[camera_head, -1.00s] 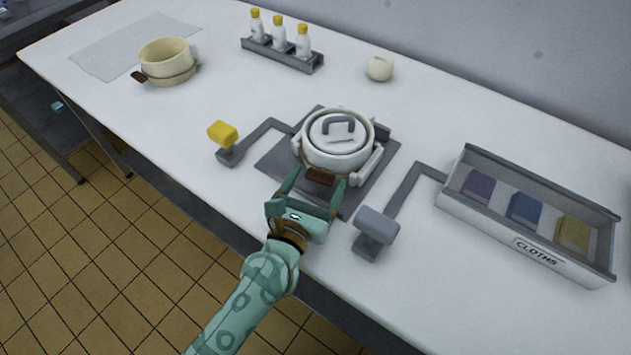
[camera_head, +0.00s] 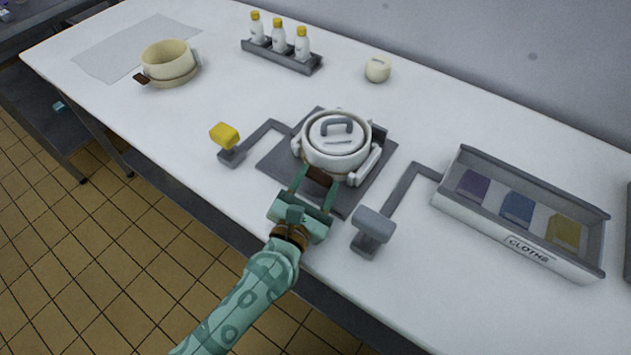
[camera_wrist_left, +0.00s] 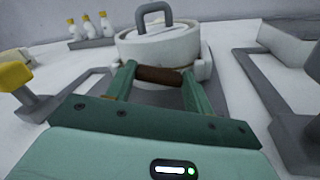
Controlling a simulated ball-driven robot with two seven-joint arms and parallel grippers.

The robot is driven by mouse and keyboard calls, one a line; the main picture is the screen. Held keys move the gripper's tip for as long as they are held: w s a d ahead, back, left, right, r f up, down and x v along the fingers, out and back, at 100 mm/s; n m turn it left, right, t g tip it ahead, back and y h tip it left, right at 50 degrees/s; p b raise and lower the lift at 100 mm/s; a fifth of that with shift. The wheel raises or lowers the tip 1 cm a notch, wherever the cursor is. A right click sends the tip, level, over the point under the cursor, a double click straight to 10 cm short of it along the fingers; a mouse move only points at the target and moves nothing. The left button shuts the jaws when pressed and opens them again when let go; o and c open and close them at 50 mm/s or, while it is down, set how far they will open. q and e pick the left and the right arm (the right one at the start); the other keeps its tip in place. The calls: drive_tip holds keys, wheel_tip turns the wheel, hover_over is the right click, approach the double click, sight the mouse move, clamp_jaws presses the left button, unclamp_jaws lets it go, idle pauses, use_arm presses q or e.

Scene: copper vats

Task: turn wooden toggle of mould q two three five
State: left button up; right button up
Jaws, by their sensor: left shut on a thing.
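The mould (camera_head: 337,138) is a round white pot-like body with a lid and grey handle, on a dark grey plate in the middle of the table. Its brown wooden toggle (camera_head: 319,176) sticks out at the front. The toggle also shows in the left wrist view (camera_wrist_left: 160,75), lying crosswise between the fingers. My left gripper (camera_head: 315,187) is shut on the toggle, one finger at each end. No label reading q two three five is legible. My right gripper is not in view.
A yellow-topped lever (camera_head: 224,136) stands left of the plate and a grey-topped one (camera_head: 375,225) to the right, close to my gripper. A cloths tray (camera_head: 522,246) lies right. A second cream mould (camera_head: 168,62), a bottle rack (camera_head: 281,56) and a cream round object (camera_head: 377,70) stand further back.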

use_arm(q)
drive_tip(key=o, duration=1)
drive_tip(key=v, duration=1.6)
drive_tip(key=shift+s+a+b, duration=0.1)
drive_tip(key=shift+b, duration=0.25)
